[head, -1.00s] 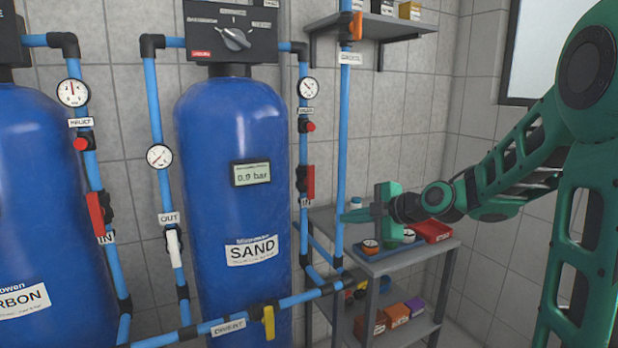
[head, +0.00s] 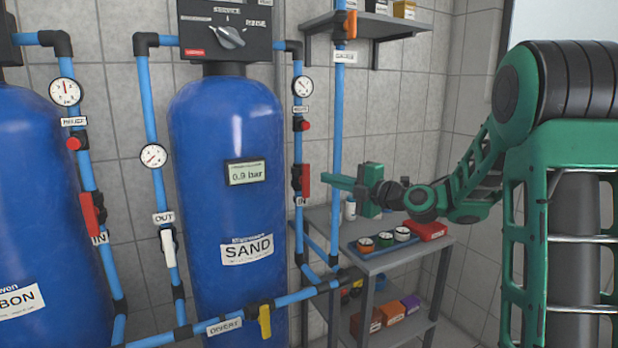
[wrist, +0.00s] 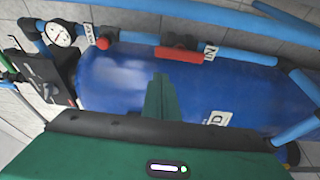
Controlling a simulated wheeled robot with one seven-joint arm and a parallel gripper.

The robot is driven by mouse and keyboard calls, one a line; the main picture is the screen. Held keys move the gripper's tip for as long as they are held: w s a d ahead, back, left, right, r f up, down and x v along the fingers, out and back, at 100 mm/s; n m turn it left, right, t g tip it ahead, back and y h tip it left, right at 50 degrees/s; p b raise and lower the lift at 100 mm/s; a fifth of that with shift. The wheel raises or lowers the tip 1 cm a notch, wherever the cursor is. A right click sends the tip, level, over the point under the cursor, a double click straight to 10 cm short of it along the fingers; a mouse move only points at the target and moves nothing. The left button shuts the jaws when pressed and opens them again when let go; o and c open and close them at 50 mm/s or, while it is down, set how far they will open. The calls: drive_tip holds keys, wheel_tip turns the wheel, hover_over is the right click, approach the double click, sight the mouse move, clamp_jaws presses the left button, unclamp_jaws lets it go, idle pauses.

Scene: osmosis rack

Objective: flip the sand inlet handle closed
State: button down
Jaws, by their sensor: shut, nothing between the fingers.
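The sand inlet handle (head: 305,182) is a red lever on the blue pipe right of the SAND tank (head: 228,200), just above the IN label (head: 300,201). It stands upright, in line with the pipe. In the wrist view the red handle (wrist: 178,54) lies along the pipe beside the IN label (wrist: 210,50). My gripper (head: 328,179) is shut and empty, its green fingers pointing left at the handle's height. In the head view the tips are just right of the handle; contact cannot be told. The wrist view shows the closed fingers (wrist: 160,98) apart from the handle in the picture.
A vertical blue pipe (head: 337,120) runs close by my fingers. A grey shelf cart (head: 400,252) with gauges and a red tray (head: 427,231) stands below my gripper. A red button (head: 304,126) and gauge (head: 302,86) sit above the handle.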

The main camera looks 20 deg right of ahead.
sight(304, 172)
drive_tip(key=x, duration=1)
drive_tip(key=shift+s, duration=0.1)
drive_tip(key=shift+a, duration=0.15)
